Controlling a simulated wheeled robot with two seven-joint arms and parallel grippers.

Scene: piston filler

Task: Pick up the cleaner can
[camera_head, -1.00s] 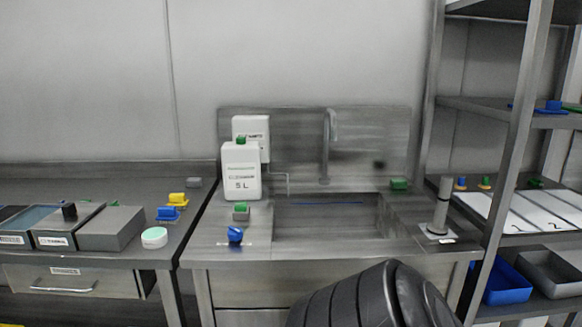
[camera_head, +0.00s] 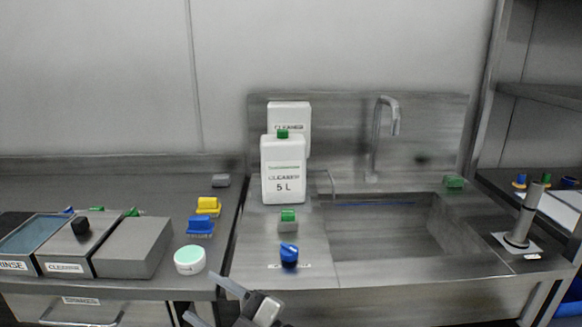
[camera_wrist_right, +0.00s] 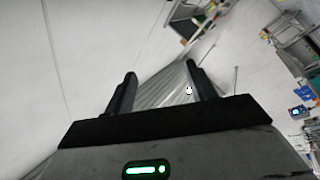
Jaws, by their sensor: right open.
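The cleaner can (camera_head: 283,172) is a white upright jug with a green cap, marked "CLEANER" and "5 L". It stands on the steel counter left of the sink in the head view. My right gripper (camera_head: 199,295) is at the bottom of the head view, in front of the counter, lower and to the left of the can, and apart from it. Its two fingers are open with nothing between them. In the wrist view the open fingers (camera_wrist_right: 160,70) show, and the can cannot be made out. My left gripper is not in view.
A white panel marked "CLEANER" (camera_head: 290,112) is behind the can. A green-topped block (camera_head: 288,220) and a blue knob (camera_head: 289,255) stand in front of it. The sink (camera_head: 390,237) and faucet (camera_head: 375,140) are right. A round tub (camera_head: 190,260) is left.

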